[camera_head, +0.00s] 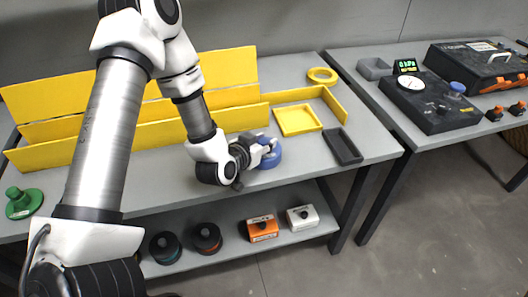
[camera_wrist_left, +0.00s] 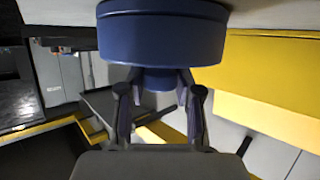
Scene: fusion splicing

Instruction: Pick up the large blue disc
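The large blue disc (camera_head: 270,155) is at the middle of the workbench in the head view, partly hidden by my left gripper (camera_head: 262,146). In the left wrist view the wide disc (camera_wrist_left: 162,38) fills the top, with its narrower blue neck (camera_wrist_left: 160,79) below it. The two fingers of my left gripper (camera_wrist_left: 160,92) stand on either side of that neck and appear closed against it. I cannot tell whether the disc touches the bench. My right gripper is not in view.
Several items stand on the lower shelf. A second table (camera_head: 395,125) holds black cases.

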